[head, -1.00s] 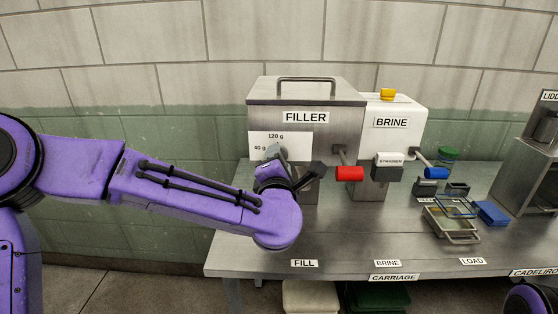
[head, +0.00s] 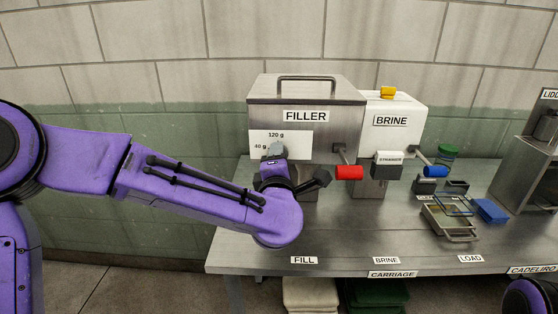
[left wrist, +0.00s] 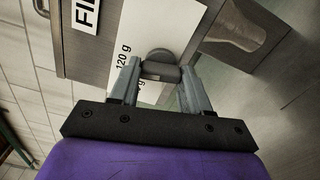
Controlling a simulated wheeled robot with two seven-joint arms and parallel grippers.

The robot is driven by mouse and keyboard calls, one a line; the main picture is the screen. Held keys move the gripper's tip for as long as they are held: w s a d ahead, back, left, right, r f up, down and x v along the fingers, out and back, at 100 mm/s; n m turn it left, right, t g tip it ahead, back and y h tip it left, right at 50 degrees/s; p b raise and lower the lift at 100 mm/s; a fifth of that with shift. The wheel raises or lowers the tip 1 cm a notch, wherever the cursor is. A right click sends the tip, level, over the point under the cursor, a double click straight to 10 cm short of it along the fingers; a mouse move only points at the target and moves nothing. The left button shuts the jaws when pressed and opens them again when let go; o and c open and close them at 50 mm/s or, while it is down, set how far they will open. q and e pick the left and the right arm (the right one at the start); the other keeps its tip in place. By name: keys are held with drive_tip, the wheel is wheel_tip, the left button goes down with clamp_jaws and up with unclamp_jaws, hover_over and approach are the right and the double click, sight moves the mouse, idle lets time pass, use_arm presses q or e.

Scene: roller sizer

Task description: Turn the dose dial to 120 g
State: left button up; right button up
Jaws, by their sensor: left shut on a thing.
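The grey filler (head: 335,125) stands at the back of the bench, with a white plate (head: 299,142) on its front marked 40 g and 120 g. My left gripper (head: 275,158) is in front of this plate, just below the 120 g mark. In the left wrist view, the dark grey dose dial (left wrist: 162,66) sits between the two fingers of my left gripper (left wrist: 161,82), which is shut on it. The 120 g mark shows beside the left finger. My right gripper is out of view.
A red-handled lever (head: 349,173) is close to the right of my left wrist. The white brine unit (head: 405,112) has a blue-handled lever (head: 436,172). A metal carriage (head: 450,222) and a blue block (head: 490,211) lie at the right. The front left of the bench is clear.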

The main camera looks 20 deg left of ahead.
use_arm(q)
drive_tip(key=o, duration=1.1)
drive_tip(key=shift+c, duration=0.2)
drive_tip(key=b+v, duration=0.3)
drive_tip(key=v, duration=0.7)
drive_tip(key=shift+s, duration=0.3)
drive_tip(key=shift+d, duration=0.1)
